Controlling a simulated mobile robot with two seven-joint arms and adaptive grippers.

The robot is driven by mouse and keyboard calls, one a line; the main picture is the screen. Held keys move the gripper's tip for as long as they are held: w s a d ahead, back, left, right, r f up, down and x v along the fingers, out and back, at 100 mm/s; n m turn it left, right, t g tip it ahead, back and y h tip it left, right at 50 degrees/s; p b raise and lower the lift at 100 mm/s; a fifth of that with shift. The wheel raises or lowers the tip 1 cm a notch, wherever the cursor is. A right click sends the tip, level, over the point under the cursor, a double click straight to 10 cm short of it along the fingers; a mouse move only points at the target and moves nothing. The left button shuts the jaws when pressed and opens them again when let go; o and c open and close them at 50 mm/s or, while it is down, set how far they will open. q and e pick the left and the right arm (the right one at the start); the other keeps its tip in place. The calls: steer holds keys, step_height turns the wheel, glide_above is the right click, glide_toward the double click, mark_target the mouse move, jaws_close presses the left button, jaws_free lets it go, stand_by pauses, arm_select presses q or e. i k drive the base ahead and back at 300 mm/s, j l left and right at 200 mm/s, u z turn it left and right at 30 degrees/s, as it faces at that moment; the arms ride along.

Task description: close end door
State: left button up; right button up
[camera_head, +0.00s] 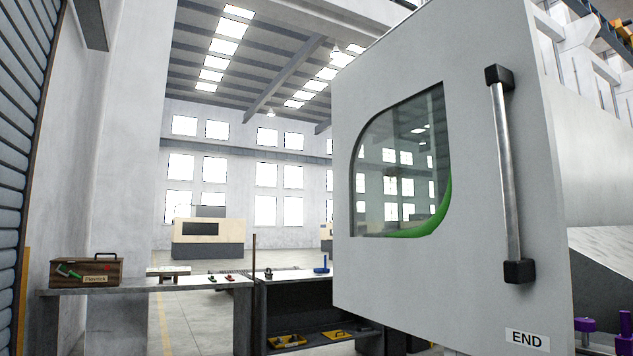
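The end door (400,262) is a large light-grey panel filling the middle right of the head view. It has a window (402,165) with a rounded corner and a green edge, and an "END" label (527,339) at its lower right. A vertical metal handle (507,170) with black end mounts is near its right edge. The door appears open, with the machine interior (605,240) showing to its right. Neither of my grippers is in view.
A workbench (100,291) stands at the left with a wooden toolbox (86,272) on it. A dark shelf unit (300,306) with yellow trays is left of the door. Purple parts (585,325) show at the lower right. Open floor (195,320) lies between the benches.

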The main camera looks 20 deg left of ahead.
mark_target(450, 227)
steer(key=u, duration=0.3)
steer(key=i+j+u, duration=0.1)
steer(key=i+j, duration=0.2)
steer(key=j, duration=0.2)
steer(key=i+j+u, duration=0.15)
steer(key=i+j, duration=0.15)
steer(key=j, duration=0.15)
steer(key=i+j+u, duration=0.1)
steer(key=i+j, duration=0.25)
steer(key=j, duration=0.1)
